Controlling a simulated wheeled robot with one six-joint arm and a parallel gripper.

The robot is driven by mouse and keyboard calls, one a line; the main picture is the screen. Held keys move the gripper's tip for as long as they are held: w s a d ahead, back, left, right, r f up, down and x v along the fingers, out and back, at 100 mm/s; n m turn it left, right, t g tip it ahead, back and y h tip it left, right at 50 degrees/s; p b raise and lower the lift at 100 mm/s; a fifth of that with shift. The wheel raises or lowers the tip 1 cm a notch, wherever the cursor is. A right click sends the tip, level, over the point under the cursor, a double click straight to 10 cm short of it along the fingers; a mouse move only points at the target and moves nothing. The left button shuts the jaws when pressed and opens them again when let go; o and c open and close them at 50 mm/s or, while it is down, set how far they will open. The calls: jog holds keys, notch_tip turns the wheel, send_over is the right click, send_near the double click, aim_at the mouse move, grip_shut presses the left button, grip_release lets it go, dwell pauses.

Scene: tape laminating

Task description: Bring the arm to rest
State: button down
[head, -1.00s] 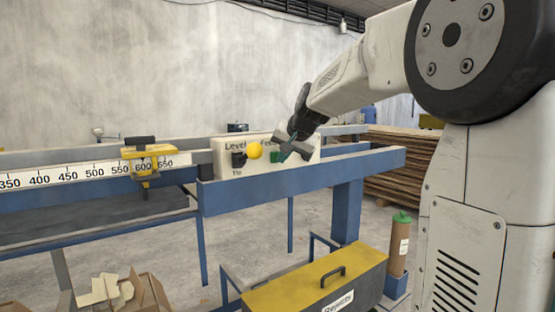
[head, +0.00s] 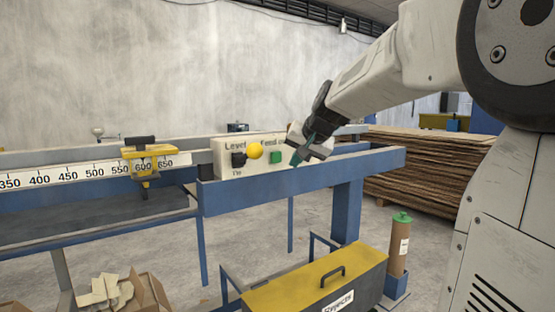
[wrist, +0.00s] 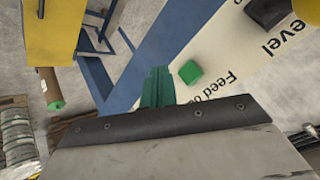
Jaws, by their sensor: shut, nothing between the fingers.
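My gripper (head: 296,160) shows in the head view in front of the right part of the control panel (head: 222,148). Its green fingers are together and empty. In the wrist view the shut fingers (wrist: 158,86) point up the picture, beside the panel. The green button (head: 276,157) is just left of my gripper, with a visible gap; it also shows in the wrist view (wrist: 190,72). The yellow knob (head: 254,151) and a black switch (head: 238,160) are further left on the panel.
A blue rail (head: 300,173) runs below the panel. The yellow-lidded rejects box (head: 310,285) stands lower down, near a brown cylinder (head: 398,250) with a green top. Stacked boards (head: 420,175) are behind at right. A yellow stop (head: 145,160) sits on the ruler at left.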

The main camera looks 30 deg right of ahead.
jog(key=s+a+f+n+g, duration=0.2)
jog(key=s+a+f, duration=0.3)
jog(key=s, duration=0.5)
jog(key=s+a+f+n+g, duration=0.3)
jog(key=s+a+f, duration=0.3)
jog(key=s, duration=0.5)
jog(key=s+a+f+n+g, duration=0.2)
jog(key=s+a+f, duration=0.3)
jog(key=s+a, duration=0.3)
jog(key=shift+s+f+n+g+y, duration=0.25)
jog(key=shift+s+n, duration=0.35)
jog(key=shift+s, duration=0.85)
jog(key=shift+a, duration=0.1)
dwell(3.6)
